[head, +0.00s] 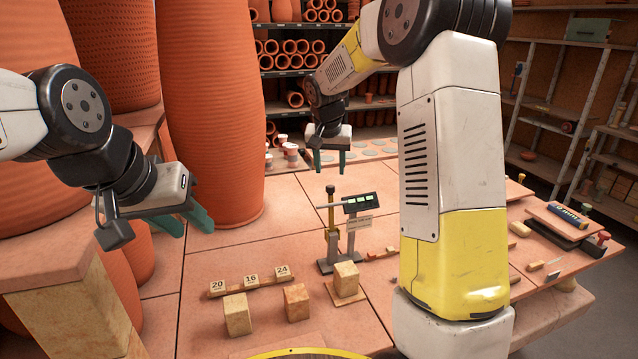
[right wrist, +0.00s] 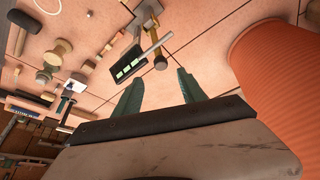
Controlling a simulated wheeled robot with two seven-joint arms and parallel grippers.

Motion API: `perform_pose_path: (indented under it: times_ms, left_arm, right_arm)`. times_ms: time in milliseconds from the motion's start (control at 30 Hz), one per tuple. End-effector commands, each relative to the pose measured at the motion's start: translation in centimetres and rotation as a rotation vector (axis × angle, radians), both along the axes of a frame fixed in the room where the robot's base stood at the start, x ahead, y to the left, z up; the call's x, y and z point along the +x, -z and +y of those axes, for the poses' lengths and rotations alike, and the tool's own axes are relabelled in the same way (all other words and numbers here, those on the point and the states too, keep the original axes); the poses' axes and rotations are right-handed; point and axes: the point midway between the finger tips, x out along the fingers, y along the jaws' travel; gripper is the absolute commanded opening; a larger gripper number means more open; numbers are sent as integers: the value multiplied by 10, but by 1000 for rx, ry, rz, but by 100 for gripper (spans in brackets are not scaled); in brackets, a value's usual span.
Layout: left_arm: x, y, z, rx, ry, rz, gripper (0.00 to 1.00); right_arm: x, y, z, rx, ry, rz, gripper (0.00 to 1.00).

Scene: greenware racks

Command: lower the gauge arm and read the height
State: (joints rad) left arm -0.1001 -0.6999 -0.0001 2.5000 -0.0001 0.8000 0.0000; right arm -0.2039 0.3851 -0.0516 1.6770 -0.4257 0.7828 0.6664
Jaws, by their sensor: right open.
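A tan block (head: 346,277) sits on a small plate in front of the gauge. The gauge arm's height over it is hard to tell. My right gripper (head: 328,162) points down above and behind the gauge, open and empty; its fingers also show in the right wrist view (right wrist: 160,92). My left gripper (head: 187,222) is open and empty at left.
Two loose blocks, one tan (head: 237,314) and one browner (head: 297,302), stand before a rail (head: 248,287) with tags 20, 16 and 24. Large terracotta pots (head: 212,110) crowd the left. Tools lie at the right. Tiles between pots and gauge are clear.

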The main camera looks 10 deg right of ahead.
Motion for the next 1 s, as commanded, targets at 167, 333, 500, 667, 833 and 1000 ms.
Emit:
perform_pose_path:
  times_ms: [167,333,500,667,833,1000]
  left_arm:
    - [0,0,0,0,0,0,36]
    - [0,0,0,0,0,0,36]
    - [0,0,0,0,0,0,36]
    - [0,0,0,0,0,0,36]
    - [0,0,0,0,0,0,36]
    - [0,0,0,0,0,0,36]
  right_arm:
    - [8,13,-1,-5,5,3,48]
    - [17,38,-4,-5,5,3,48]
    - [26,62,-7,-4,4,3,48]
    - [31,73,-8,-4,4,1,48]
    - [32,76,-8,-4,4,1,48]
    - [32,75,-8,-3,3,1,40]
